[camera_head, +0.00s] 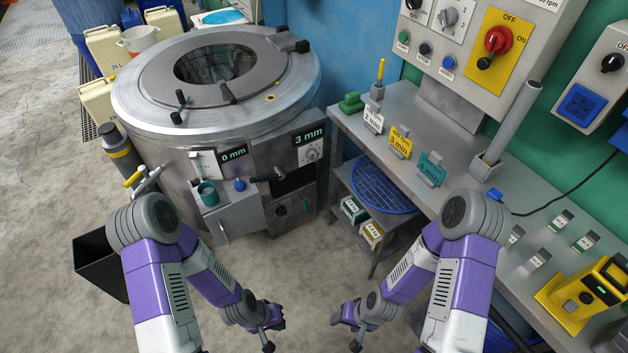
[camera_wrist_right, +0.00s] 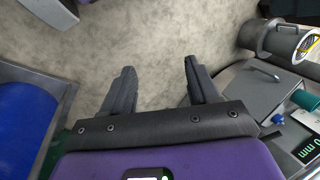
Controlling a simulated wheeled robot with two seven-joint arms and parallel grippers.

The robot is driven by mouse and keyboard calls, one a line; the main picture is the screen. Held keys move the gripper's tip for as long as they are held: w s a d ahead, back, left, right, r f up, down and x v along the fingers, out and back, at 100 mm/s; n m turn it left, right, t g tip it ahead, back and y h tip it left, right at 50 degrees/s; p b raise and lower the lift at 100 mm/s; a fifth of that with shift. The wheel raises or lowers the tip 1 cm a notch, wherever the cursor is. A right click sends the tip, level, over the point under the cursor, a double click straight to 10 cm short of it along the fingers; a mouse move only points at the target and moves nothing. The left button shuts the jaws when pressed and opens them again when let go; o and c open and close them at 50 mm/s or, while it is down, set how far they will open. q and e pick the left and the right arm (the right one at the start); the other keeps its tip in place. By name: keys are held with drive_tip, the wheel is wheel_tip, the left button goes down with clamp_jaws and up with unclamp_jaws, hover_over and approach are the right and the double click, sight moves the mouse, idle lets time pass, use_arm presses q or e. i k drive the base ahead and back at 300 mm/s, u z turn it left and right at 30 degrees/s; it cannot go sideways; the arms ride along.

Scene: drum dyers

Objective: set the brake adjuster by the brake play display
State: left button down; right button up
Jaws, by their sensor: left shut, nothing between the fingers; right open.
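The round metal drum machine (camera_head: 160,135) stands upper left in the head view. Its front carries a display reading 0 mm (camera_head: 233,153) and another reading 3 mm (camera_head: 309,136). A small dial (camera_head: 313,154) sits on a pale plate below the 3 mm display. I cannot tell which display shows brake play, or which control is the brake adjuster. My left gripper (camera_head: 275,336) is shut and empty, low over the floor. My right gripper (camera_head: 345,334) is open and empty to its right, apart from the machine; its spread fingers (camera_wrist_right: 160,82) show in the right wrist view.
A steel bench (camera_head: 480,215) on the right holds number cards (camera_head: 399,141) marked in minutes and a yellow device (camera_head: 580,297). A control panel with a red switch (camera_head: 497,39) hangs above. A black bin (camera_head: 97,262) stands left. The floor before the machine is clear.

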sight(312, 155)
drive_tip(key=k, duration=1.15)
drive_tip(key=u, duration=0.35)
drive_tip(key=i, duration=1.45)
drive_tip(key=z, duration=0.6)
drive_tip(key=i, duration=1.05)
drive_tip(key=z, duration=0.5)
